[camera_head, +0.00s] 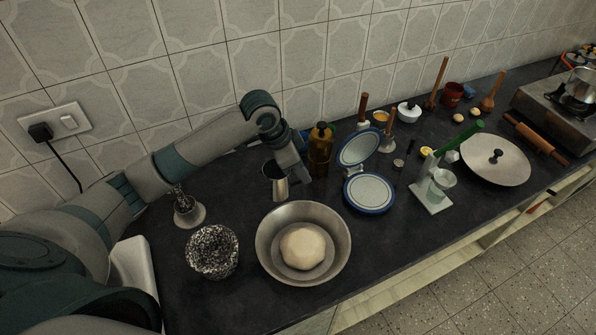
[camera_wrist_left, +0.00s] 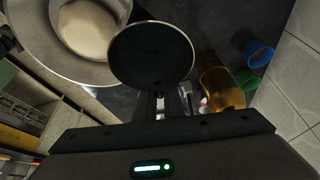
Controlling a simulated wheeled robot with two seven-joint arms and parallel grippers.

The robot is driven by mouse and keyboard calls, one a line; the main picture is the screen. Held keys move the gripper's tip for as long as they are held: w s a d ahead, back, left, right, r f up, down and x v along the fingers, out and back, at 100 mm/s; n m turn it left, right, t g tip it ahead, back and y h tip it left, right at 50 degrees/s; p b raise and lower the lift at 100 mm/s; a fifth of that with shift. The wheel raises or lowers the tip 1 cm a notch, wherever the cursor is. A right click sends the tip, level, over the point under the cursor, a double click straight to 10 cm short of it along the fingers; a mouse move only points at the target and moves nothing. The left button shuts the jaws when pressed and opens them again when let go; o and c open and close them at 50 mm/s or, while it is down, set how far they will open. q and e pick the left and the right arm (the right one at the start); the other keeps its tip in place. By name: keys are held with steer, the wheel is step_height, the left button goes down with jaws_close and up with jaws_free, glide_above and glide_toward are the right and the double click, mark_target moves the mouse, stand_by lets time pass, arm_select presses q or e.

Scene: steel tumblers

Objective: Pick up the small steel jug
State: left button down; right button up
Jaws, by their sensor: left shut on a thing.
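The small steel jug (camera_head: 275,181) stands out on the dark counter, behind the steel bowl and left of the amber bottle. My left gripper (camera_head: 291,167) reaches it from behind and above and is shut on its right side. In the left wrist view the jug (camera_wrist_left: 152,52) shows its round open mouth, dark inside, right in front of the gripper (camera_wrist_left: 160,100). The fingertips are partly hidden by the jug there. I cannot tell whether its base touches the counter. My right gripper is not in view.
A steel bowl (camera_head: 262,258) with dough (camera_head: 302,247) stands just in front of the jug. An amber bottle (camera_head: 320,150) stands close on the right.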

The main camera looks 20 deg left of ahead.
arm_select(q)
steer(key=shift+s+d+r, duration=0.4)
steer(key=shift+d, duration=0.2)
steer(key=shift+d+r+b, duration=0.1)
steer(key=shift+r+b, duration=0.1)
steer(key=shift+b, duration=0.1)
stand_by(0.7)
steer(key=s+d+r+n+t+y+b, duration=0.1)
steer(key=s+r+n+y+b, duration=0.2)
steer(key=r+n+b, duration=0.2)
steer(key=shift+s+r+n+t+y, duration=0.25)
steer(key=shift+r+n, duration=1.4)
steer(key=shift+n, duration=0.85)
steer(key=shift+a, duration=0.1)
